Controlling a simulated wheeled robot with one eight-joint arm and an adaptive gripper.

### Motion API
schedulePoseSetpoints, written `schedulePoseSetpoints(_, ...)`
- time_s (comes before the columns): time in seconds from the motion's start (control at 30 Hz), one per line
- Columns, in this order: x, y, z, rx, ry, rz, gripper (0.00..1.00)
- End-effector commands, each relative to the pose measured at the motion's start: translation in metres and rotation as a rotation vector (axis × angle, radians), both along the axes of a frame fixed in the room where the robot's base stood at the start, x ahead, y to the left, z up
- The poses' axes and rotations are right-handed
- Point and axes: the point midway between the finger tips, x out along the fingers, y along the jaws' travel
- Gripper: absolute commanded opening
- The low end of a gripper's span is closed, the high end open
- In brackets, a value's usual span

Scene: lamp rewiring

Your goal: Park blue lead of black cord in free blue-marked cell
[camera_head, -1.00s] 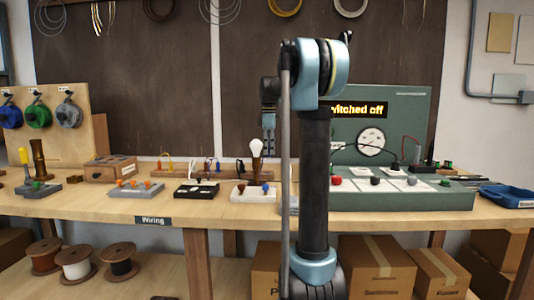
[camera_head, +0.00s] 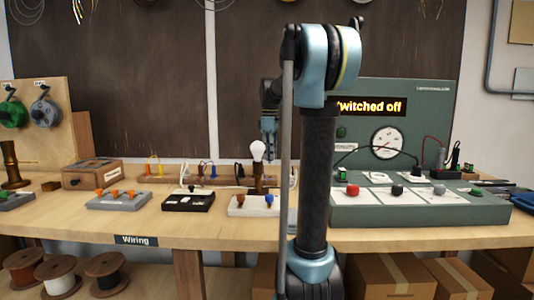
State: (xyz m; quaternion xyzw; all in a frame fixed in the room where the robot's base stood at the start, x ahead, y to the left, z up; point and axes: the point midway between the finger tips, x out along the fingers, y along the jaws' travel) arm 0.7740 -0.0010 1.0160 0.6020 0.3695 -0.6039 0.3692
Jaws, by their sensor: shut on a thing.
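My gripper (camera_head: 268,153) hangs down over the back of the bench, just right of the white bulb (camera_head: 258,150) as seen in the head view. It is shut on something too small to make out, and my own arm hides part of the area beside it. The black cord and any blue cell marking cannot be made out clearly.
In front stand a grey block with orange levers (camera_head: 118,202), a black block (camera_head: 188,202) and a white block with orange and blue levers (camera_head: 253,208). A wooden box (camera_head: 93,174) is at left. The green test panel (camera_head: 420,212) fills the right. The bench's front strip is clear.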

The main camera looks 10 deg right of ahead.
Motion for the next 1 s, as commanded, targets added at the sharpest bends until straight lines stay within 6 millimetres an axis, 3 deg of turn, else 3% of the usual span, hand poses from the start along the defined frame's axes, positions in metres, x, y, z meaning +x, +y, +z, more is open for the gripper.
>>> schedulePoseSetpoints(0.27,-0.002,0.000,-0.008,0.000,0.000,-0.007,0.00)
schedulePoseSetpoints(1.0,-0.001,0.004,-0.054,0.000,0.000,-0.001,0.00)
